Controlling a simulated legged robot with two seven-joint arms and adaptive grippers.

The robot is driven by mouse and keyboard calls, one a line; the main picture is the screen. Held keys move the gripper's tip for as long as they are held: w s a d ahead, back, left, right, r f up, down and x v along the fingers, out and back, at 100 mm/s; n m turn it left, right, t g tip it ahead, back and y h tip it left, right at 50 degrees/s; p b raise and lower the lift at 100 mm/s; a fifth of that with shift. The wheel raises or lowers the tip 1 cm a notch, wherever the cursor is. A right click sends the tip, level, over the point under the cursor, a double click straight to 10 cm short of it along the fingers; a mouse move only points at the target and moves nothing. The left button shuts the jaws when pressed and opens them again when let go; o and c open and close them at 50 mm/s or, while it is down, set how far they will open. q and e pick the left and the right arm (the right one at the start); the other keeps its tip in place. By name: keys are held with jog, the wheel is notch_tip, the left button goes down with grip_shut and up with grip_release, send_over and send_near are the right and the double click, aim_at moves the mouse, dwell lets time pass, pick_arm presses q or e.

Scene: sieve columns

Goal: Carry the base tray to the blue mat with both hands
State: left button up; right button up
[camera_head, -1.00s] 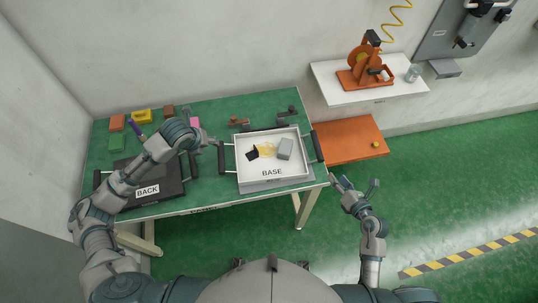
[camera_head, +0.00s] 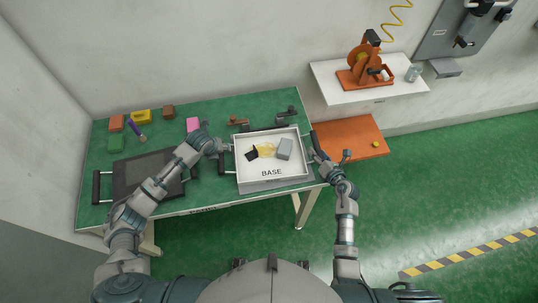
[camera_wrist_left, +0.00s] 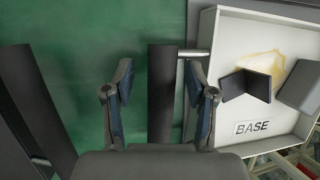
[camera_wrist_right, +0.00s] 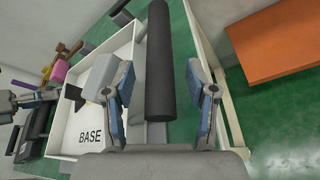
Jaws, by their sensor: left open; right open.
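The base tray (camera_head: 271,184) is a white open box marked BASE on the green table, with a dark bar handle on each side. Contact cannot be told. No blue mat is visible.
A dark tray (camera_head: 146,174) with handles lies on the table's left, partly behind my left arm. Several small coloured blocks lie at the back left. An orange surface (camera_head: 348,140) stands right of the table, below a white shelf (camera_head: 330,82). Green floor is open to the right.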

pick_arm(q)
jog(key=shift+c, duration=0.3)
pick_arm(e)
jog(key=shift+c, duration=0.3)
pick_arm(q)
grip_shut()
pick_arm(e)
grip_shut()
pick_arm(q)
jog(key=shift+r, duration=0.1)
pick_arm(e)
jog(key=shift+d+r, duration=0.1)
jog(key=shift+r, duration=0.05)
